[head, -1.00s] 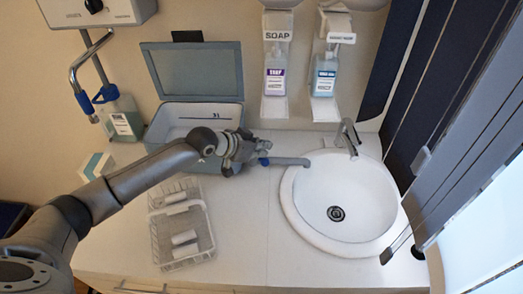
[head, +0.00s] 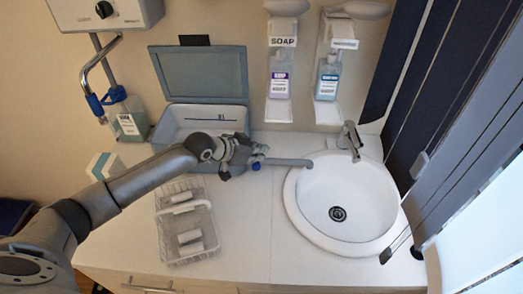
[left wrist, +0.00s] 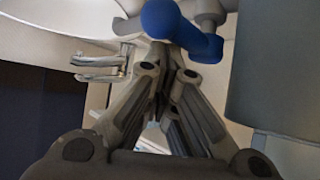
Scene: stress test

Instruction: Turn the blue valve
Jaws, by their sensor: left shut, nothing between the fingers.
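A blue valve handle (head: 257,164) shows at the left end of a grey spout pipe (head: 290,162) that reaches to the sink. My left gripper (head: 246,161) is right at its left side and partly hides it. In the left wrist view the blue handle (left wrist: 178,32) is large, bent and rounded, just beyond the fingertips. My left gripper (left wrist: 166,58) is shut there with nothing between its fingers. I cannot tell whether the tips touch the handle. My right gripper is in neither view.
A round white sink (head: 302,215) with a tap (head: 350,140) is at the right. An open grey-blue box (head: 199,75) stands behind my gripper, a wire basket (head: 168,240) in front. Soap bottles (head: 280,77) hang on the wall. Bare counter (head: 245,225) lies between basket and sink.

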